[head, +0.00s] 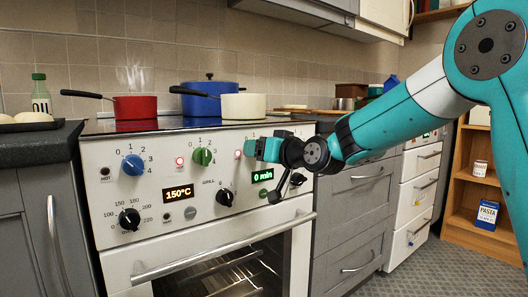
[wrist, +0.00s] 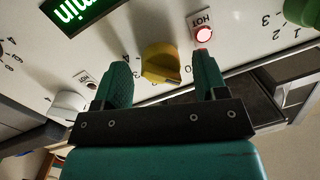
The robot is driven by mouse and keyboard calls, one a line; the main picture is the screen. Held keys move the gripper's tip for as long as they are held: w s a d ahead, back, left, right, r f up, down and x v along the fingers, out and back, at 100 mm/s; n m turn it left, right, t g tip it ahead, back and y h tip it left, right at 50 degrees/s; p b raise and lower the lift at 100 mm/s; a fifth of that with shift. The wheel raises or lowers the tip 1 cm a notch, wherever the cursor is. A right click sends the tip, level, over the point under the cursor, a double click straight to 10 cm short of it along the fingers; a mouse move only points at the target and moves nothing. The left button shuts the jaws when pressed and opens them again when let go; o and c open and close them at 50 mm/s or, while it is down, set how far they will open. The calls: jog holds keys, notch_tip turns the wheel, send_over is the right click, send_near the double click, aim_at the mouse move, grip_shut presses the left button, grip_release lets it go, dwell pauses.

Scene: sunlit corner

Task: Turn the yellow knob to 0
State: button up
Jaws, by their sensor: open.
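The yellow knob (wrist: 165,64) is on the white stove front panel, seen upside down in the wrist view. It lies between the two teal fingers of my gripper (wrist: 161,58), with a visible gap on each side. A printed 0 (wrist: 188,69) shows close by its right side; I cannot tell exactly where its pointer stands. In the head view my gripper (head: 256,148) is at the panel's right part, and it and the arm hide the yellow knob. The gripper is open and holds nothing.
A blue knob (head: 133,165), a green knob (head: 203,157) and black knobs (head: 129,219) share the panel. A lit HOT light (wrist: 203,34) is near the right finger. A red saucepan (head: 135,107), blue pot (head: 209,100) and cream pan (head: 243,106) stand above. An oven handle (head: 225,250) juts out below.

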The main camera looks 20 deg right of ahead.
jog(key=p+v, duration=0.1)
jog(key=v, duration=1.6)
jog(key=shift+s, duration=0.25)
jog(key=shift+r, duration=0.1)
jog(key=s+a+f+n+g+y, duration=0.1)
jog(key=s+a+f+n+g, duration=0.3)
jog(key=s+a+f+g, duration=0.6)
jog(key=s+a+f+n+g+h, duration=0.1)
jog(key=s+f+g+h, duration=0.15)
jog(key=s, duration=0.35)
jog(key=s+a+f+g+h, duration=0.1)
jog(key=s+f+g, duration=0.15)
jog(key=s, duration=0.35)
notch_tip(320, 180, up, 38)
jog(key=s+p, duration=0.1)
jog(key=p, duration=3.7)
jog(key=shift+r+g+p, duration=0.25)
jog(key=shift+g+p, duration=0.05)
jog(key=shift+d+n, duration=0.1)
jog(key=shift+n, duration=0.2)
jog(key=shift+c, duration=0.3)
